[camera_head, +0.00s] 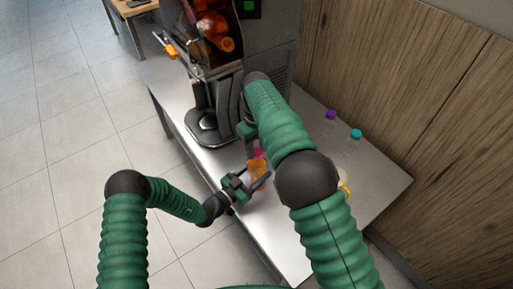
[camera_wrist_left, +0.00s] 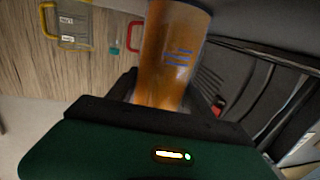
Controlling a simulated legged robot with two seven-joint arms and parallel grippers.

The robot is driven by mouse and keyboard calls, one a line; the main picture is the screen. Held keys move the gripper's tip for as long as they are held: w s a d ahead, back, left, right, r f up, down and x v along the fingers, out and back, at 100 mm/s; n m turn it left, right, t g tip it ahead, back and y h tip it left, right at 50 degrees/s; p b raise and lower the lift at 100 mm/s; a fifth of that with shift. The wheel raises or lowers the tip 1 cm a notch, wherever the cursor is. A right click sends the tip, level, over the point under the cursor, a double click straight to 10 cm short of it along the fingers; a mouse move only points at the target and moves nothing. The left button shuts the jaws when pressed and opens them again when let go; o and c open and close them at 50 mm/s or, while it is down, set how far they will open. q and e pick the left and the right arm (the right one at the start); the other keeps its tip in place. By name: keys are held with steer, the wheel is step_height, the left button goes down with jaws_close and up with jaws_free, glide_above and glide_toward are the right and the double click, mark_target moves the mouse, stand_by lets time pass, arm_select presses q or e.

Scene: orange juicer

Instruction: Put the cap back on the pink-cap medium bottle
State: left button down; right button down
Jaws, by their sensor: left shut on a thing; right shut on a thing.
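The medium bottle (camera_head: 258,169), filled with orange juice, is held over the metal table in the head view. My left gripper (camera_head: 258,178) is shut around its body. The left wrist view shows the orange bottle (camera_wrist_left: 172,60) between the fingers, its upper end cut off by the frame. The pink cap (camera_head: 258,152) is at the bottle's top, just below my right gripper (camera_head: 254,143), which is shut on it. My right arm hides part of this gripper. I cannot tell whether the cap touches the bottle's neck.
The orange juicer (camera_head: 213,95) stands at the table's back left. A purple-capped bottle (camera_head: 331,117) and a teal-capped bottle (camera_head: 355,137) stand on the right near the wooden wall. A yellow-handled container (camera_head: 345,190) is partly behind my right arm. The table's right front (camera_head: 385,185) is clear.

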steer(key=shift+a+m, duration=0.1)
steer(key=shift+m, duration=0.4)
steer(key=c, duration=0.9)
jaws_free()
steer(key=shift+c, duration=0.2)
steer(key=shift+r, duration=0.1)
step_height(320, 180, up, 4)
steer(key=shift+r, duration=0.15)
steer(key=shift+c, duration=0.5)
